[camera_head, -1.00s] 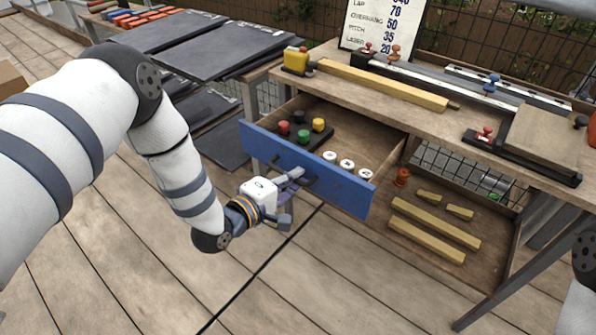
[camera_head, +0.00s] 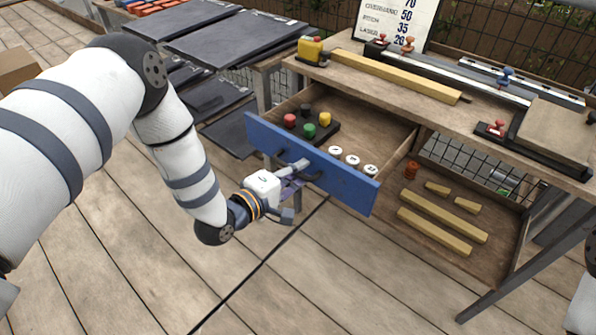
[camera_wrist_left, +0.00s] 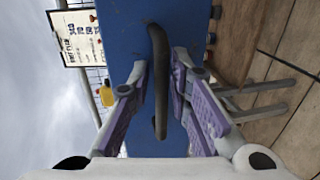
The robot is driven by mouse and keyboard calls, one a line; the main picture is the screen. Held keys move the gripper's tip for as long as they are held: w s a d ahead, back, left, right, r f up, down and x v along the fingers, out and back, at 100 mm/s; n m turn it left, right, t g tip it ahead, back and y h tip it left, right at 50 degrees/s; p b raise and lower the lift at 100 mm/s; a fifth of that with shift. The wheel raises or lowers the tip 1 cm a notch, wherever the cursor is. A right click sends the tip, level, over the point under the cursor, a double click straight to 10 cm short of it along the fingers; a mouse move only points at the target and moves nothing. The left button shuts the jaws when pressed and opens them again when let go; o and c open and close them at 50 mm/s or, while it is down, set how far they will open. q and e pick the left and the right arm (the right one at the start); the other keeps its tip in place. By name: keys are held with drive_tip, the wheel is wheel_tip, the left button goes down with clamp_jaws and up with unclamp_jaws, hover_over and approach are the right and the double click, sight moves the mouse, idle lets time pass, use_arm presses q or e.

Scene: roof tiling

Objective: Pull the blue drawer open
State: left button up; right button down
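The blue drawer (camera_head: 348,184) stands well out of the wooden bench, its inside showing. Its front also fills the middle of the left wrist view (camera_wrist_left: 125,30). A dark curved handle (camera_wrist_left: 159,75) is on the drawer front. My left gripper (camera_head: 292,170) is at the drawer front. In the left wrist view its two purple-padded fingers (camera_wrist_left: 160,88) stand on either side of the handle, with gaps showing, so it looks open around it. Whether a pad touches the handle is hard to tell. My right gripper is out of view.
The drawer holds red, green and yellow knobs on a dark block (camera_head: 322,131) and white discs (camera_head: 353,160). A lower tray (camera_head: 470,263) with yellow wooden strips is right of it. The plank floor (camera_head: 300,290) before the drawer is clear.

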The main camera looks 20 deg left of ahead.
use_arm(q)
drive_tip(key=shift+s, duration=0.1)
drive_tip(key=v, duration=1.2)
